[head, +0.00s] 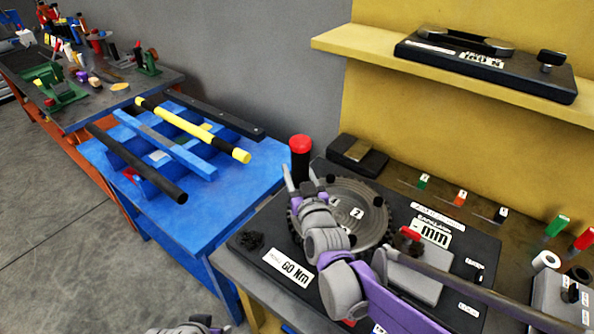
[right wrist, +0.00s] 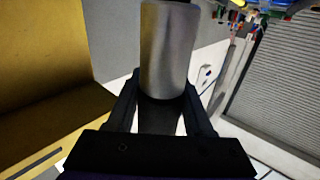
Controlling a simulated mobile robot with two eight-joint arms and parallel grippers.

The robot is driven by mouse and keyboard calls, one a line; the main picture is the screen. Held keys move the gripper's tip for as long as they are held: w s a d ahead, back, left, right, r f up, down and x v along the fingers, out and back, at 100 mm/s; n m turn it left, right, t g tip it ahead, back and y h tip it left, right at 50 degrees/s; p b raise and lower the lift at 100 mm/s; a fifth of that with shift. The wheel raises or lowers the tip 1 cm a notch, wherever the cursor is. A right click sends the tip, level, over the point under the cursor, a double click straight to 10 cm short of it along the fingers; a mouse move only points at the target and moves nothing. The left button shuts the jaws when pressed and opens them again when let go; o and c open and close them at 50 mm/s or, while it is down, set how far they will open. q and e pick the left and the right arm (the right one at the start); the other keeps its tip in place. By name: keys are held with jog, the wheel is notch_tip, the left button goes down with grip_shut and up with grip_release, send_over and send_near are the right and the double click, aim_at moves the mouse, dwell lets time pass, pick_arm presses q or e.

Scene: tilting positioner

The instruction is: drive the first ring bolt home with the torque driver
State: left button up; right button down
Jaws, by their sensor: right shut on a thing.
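My right gripper (head: 301,182) is shut on the torque driver, a black cylinder with a red end (head: 301,146). It stands about upright beside the left rim of the round, toothed, grey positioner disc (head: 369,220). In the right wrist view a silver part of the held tool (right wrist: 168,50) sits between the two dark fingers (right wrist: 160,115). The disc carries small number labels and a few small dark pieces at its rim. I cannot tell which of these is the first ring bolt. The driver's lower end is hidden by my gripper.
The disc sits on a black base (head: 262,230) labelled 60 Nm. A red-handled piece (head: 408,237) and a grey block are right of it. A blue bench (head: 200,232) with bars in a rack stands left. A yellow shelf (head: 360,45) holds a black case (head: 490,68).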

jog(key=shift+f+b, duration=0.45)
jog(key=shift+f, duration=0.2)
dwell(2.3)
jog(key=shift+s, duration=0.1)
notch_tip(320, 180, up, 6)
jog(key=p, duration=0.3)
dwell(0.4)
